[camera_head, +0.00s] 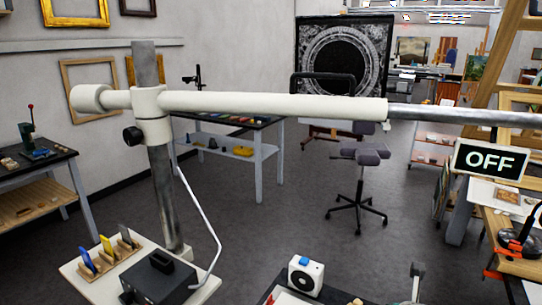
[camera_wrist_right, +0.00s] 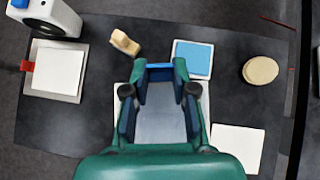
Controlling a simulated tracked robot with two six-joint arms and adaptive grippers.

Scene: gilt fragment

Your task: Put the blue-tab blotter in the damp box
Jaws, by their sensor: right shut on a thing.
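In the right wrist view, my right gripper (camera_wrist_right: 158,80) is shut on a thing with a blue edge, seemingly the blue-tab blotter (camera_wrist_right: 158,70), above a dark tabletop. A flat grey surface shows between the fingers; I cannot tell whether it is the blotter or something beneath. Pale edges show on both sides of the fingers. In the head view, a dark box with a handle (camera_head: 160,278) sits on a white stand at bottom left. It may be the damp box; its inside is not visible. My left gripper is in neither view.
Around the gripper lie a red-tab white sheet (camera_wrist_right: 58,70), a light-blue square (camera_wrist_right: 192,59), a round cream piece (camera_wrist_right: 260,70), a small tan piece (camera_wrist_right: 124,42) and a white card (camera_wrist_right: 237,145). A white device (camera_head: 305,275) stands nearby. A pale horizontal boom (camera_head: 260,103) crosses the head view.

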